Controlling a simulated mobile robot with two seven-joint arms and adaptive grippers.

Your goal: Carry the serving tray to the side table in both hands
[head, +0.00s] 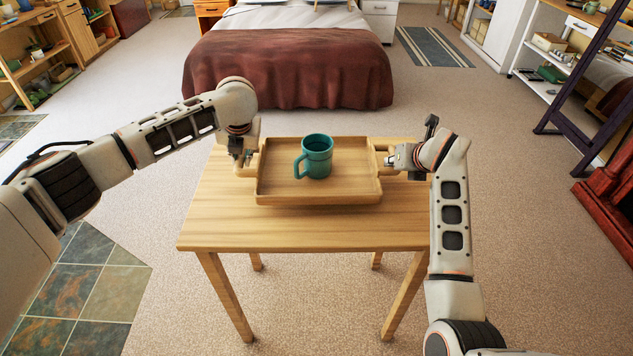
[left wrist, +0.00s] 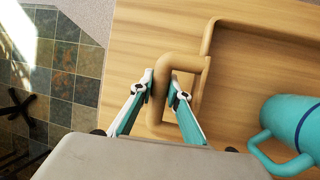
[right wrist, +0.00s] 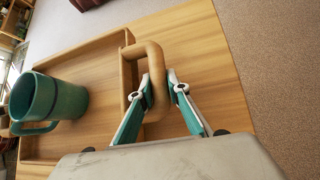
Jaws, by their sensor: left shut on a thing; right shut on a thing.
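The wooden serving tray (head: 340,199) is at the wooden table (head: 300,234), over the back half of its top. I cannot tell whether it rests on the top or hangs just above it. A teal mug (head: 316,157) stands upright in the tray, left of its middle. My left gripper (head: 243,165) is shut on the tray's left handle (left wrist: 161,82). My right gripper (head: 394,160) is shut on the tray's right handle (right wrist: 155,72). The mug also shows in the left wrist view (left wrist: 292,128) and the right wrist view (right wrist: 50,100).
A bed with a dark red cover (head: 290,70) stands beyond the table. Shelves (head: 40,50) line the left, and a dark slanted frame (head: 590,95) and a red piece of furniture (head: 610,200) stand at the right. Carpet (head: 520,230) right of the table is clear.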

